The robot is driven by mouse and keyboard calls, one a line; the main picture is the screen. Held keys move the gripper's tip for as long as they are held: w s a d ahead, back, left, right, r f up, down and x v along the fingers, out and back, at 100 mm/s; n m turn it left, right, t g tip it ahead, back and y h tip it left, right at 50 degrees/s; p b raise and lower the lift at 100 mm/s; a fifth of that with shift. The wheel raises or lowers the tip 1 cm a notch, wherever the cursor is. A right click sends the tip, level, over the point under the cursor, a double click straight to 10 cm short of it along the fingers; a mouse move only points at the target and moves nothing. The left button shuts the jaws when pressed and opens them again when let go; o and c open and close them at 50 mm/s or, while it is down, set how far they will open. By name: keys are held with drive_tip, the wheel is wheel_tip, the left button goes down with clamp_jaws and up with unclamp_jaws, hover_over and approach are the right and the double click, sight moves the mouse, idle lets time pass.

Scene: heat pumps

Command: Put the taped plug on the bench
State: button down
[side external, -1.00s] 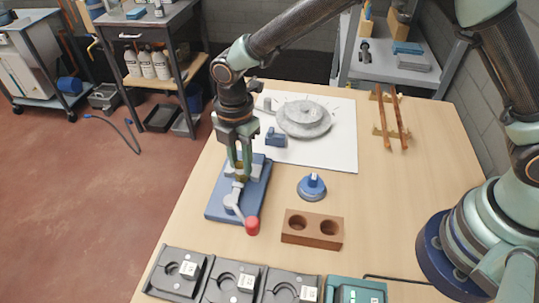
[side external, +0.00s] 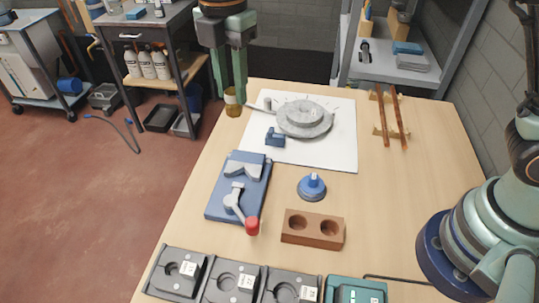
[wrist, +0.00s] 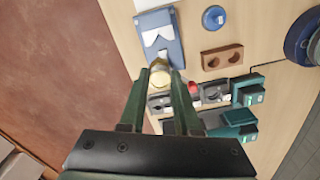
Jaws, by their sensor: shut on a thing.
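The taped plug (side external: 233,104) is a small amber-brown cylinder with a pale band. My gripper (side external: 236,88) points down and is shut on it, with the plug hanging below the fingertips. In the side view it overlaps the bench's (side external: 420,190) far left edge; it looks raised, but its exact height is unclear. In the wrist view the plug (wrist: 160,77) shows as a pale yellow round end between the fingers (wrist: 162,82). The blue clamp fixture (side external: 257,200) with a grey V-block and red-knobbed lever (side external: 252,225) stands apart from the plug, its V-block empty.
A white sheet with a grey round plate (side external: 304,118) and a small blue block (side external: 275,137) lies behind. A blue knobbed disc (side external: 312,187) and a brown two-hole block (side external: 313,229) stand right of the fixture. Bare bench lies to the right.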

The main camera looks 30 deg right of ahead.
drive_tip(key=shift+r, duration=0.55)
drive_tip(key=shift+d+r, duration=0.2)
drive_tip(key=shift+r, duration=0.05)
drive_tip(key=s+d+f+m, duration=0.1)
drive_tip(key=s+d+m, duration=0.25)
drive_tip(key=d, duration=0.45)
drive_tip(key=s+d+f+m, duration=0.1)
drive_tip(key=s+d+m, duration=0.3)
drive_tip(key=d, duration=0.5)
drive_tip(key=shift+n, duration=0.65)
drive_tip(key=f, duration=0.6)
drive_tip(key=s+f, duration=0.1)
drive_tip(key=f, duration=1.2)
drive_tip(key=shift+s+f, duration=0.15)
drive_tip(key=shift+f, duration=0.25)
drive_tip(key=shift+f, duration=0.1)
drive_tip(key=c, duration=0.6)
unclamp_jaws()
